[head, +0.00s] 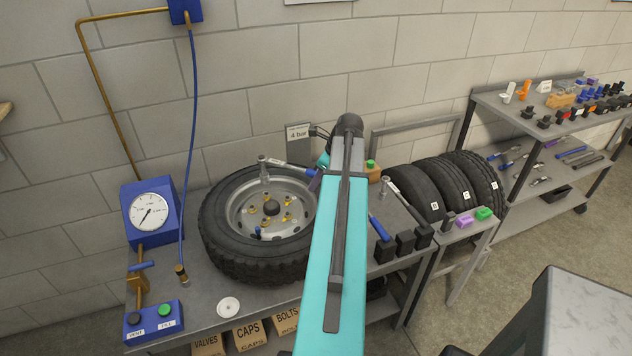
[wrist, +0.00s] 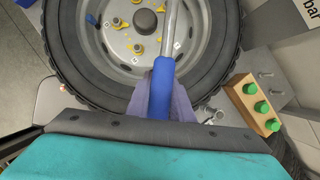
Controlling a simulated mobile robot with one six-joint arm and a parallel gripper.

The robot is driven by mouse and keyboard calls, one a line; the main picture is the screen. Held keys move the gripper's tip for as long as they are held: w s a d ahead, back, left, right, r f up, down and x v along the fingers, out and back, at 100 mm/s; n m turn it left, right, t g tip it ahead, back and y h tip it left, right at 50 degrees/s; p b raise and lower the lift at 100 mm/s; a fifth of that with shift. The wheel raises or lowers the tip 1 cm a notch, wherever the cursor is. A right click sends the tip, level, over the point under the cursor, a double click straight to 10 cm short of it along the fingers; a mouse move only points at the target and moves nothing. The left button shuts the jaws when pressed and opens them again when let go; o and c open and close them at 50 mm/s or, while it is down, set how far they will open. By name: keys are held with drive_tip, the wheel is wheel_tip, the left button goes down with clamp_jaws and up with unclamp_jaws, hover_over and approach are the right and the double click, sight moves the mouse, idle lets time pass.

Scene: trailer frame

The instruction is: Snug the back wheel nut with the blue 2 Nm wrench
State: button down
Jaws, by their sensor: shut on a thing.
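The wheel (head: 222,248) lies flat on the bench, with several yellow nuts around its dark hub (head: 271,208). My gripper (wrist: 160,98) is shut on the blue handle of the wrench (wrist: 162,80). In the head view the wrench's steel shaft (head: 287,166) runs left over the rim, and its head with a downward socket stands near the back wheel nut (head: 266,196). I cannot tell if the socket touches the nut. In the wrist view the wrench's far end is out of frame. My arm hides much of the handle in the head view.
A gauge box (head: 150,211) and button box (head: 153,320) stand left. A block with green buttons (wrist: 254,103) is right of the wheel in the wrist view. Another blue-handled tool (head: 377,228), black blocks (head: 404,243) and upright tyres (head: 415,190) are to the right.

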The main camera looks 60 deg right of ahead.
drive_tip(key=shift+f+b, duration=2.05)
drive_tip(key=shift+f, duration=0.3)
drive_tip(key=shift+p, duration=0.4)
drive_tip(key=shift+f, duration=1)
drive_tip(key=c, duration=2.1)
unclamp_jaws()
clamp_jaws()
drive_tip(key=shift+a, duration=0.15)
